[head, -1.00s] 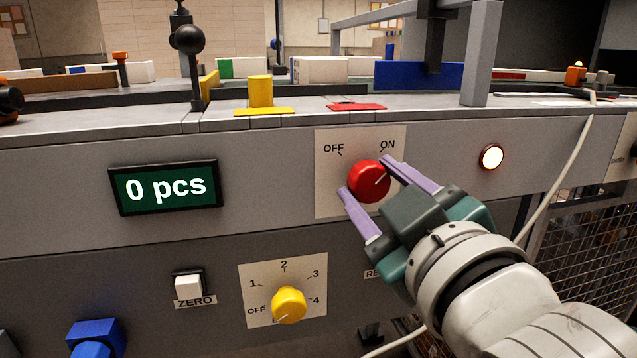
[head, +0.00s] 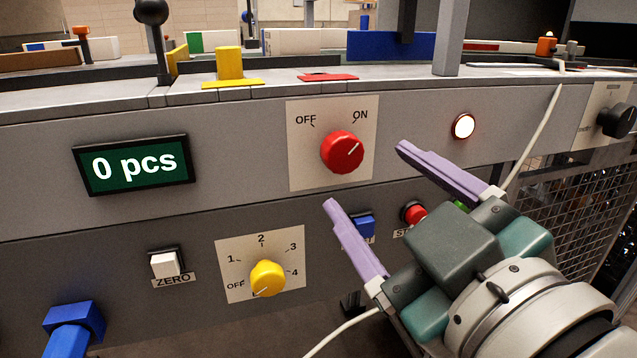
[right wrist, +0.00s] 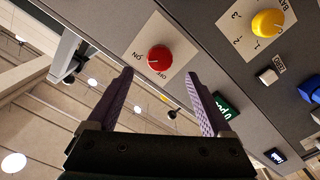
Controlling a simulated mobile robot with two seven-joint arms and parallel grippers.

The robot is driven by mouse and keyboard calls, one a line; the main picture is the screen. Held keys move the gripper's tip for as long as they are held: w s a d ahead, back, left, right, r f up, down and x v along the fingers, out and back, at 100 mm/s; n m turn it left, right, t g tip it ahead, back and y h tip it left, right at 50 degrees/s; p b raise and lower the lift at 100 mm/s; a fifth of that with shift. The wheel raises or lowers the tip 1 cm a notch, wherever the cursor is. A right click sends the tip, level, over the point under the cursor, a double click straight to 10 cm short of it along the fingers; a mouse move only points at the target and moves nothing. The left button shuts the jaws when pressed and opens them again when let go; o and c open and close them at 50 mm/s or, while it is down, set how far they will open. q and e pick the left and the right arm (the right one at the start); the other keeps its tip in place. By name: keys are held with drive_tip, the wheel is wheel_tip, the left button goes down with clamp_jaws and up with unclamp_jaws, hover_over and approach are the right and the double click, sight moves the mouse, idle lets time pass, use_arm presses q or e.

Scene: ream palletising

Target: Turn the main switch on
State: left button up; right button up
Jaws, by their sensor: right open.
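The main switch is a red round knob (head: 343,152) on a pale plate (head: 305,172) marked OFF at left and ON at right. Its white pointer line slants up and right towards ON. The knob also shows in the right wrist view (right wrist: 160,58), beyond the fingertips. My right gripper (head: 365,175) is open and empty, with its purple fingers spread below and right of the knob. In the head view the fingers stand apart from the knob, and nothing lies between them. My left gripper is in neither view.
A round lamp (head: 463,126) glows white right of the switch. A display (head: 134,164) reads "0 pcs". Below are a yellow dial (head: 268,278), a white ZERO button (head: 165,264), a blue button (head: 362,226) and a red button (head: 414,213). A pale cable (head: 530,140) hangs at right.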

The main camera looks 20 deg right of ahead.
drive_tip(key=shift+s, duration=1.5)
drive_tip(key=s+d+r+m+g+p, duration=0.1)
drive_tip(key=s+d+m+g+p, duration=0.2)
drive_tip(key=s+g+p, duration=0.45)
drive_tip(key=s+d+r+m+g+p, duration=0.1)
drive_tip(key=s+d+m+g+p, duration=0.1)
drive_tip(key=s+g+p, duration=0.6)
wheel_tip(320, 180, up, 37)
drive_tip(key=t+p, duration=0.1)
drive_tip(key=p, duration=3.7)
drive_tip(key=shift+d, duration=0.1)
